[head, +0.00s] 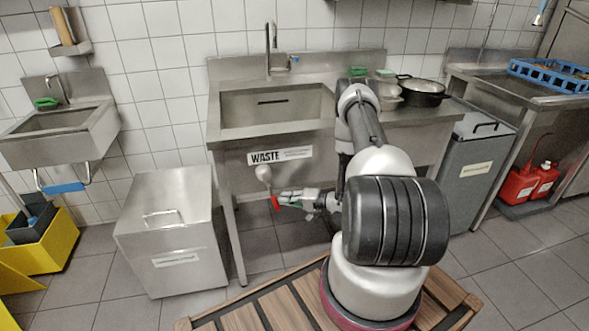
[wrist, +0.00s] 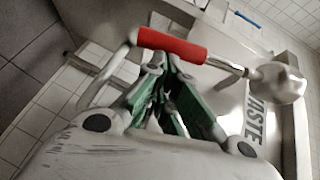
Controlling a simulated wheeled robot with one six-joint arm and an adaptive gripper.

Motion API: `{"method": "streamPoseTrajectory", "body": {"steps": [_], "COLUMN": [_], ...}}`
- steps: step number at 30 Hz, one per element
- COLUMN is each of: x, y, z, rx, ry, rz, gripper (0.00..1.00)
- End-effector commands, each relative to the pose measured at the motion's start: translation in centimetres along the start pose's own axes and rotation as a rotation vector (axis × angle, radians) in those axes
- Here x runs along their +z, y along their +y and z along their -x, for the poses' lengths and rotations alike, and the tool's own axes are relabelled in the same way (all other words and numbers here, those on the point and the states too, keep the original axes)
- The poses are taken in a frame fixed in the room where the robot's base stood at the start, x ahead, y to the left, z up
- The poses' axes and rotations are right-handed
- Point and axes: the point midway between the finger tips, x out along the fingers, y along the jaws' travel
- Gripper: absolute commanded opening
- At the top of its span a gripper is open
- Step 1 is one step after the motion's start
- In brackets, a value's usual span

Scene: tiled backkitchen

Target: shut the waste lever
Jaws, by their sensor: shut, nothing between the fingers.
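The waste lever has a red grip (head: 275,203) that hangs down from a round metal valve body (head: 263,173) under the sink front, below the WASTE label (head: 280,155). In the wrist view the red grip (wrist: 172,45) lies across the picture just beyond my fingertips, and its metal stem runs right to the valve body (wrist: 276,82). My gripper (head: 281,198) is shut and empty, reaching in from the right at the grip's height. In the wrist view its green-sided fingers (wrist: 165,66) end close to the grip; I cannot tell whether they touch it.
The steel sink (head: 275,107) stands above the lever, with its front leg (head: 230,225) left of it. A lidded steel bin (head: 170,240) is further left. A grey bin (head: 472,165) stands right. A wooden slatted platform (head: 285,310) lies in front on the tiled floor.

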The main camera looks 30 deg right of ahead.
Motion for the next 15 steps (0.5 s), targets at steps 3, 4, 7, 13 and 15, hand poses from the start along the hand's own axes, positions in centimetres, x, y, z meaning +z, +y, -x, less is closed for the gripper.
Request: {"method": "streamPoseTrajectory", "body": {"steps": [3, 4, 7, 13, 15], "x": [0.27, 0.30, 0.38, 0.46, 0.49], "y": [0.19, 0.22, 0.29, 0.34, 0.35], "z": [-0.35, -0.40, -0.53, -0.64, -0.65], "rx": [0.001, 0.001, 0.002, 0.002, 0.003], "ry": [-0.001, -0.001, 0.000, 0.000, 0.000], "rz": [0.000, 0.000, 0.001, 0.001, 0.001], "gripper": [0.00, 0.00, 0.00, 0.00, 0.00]}}
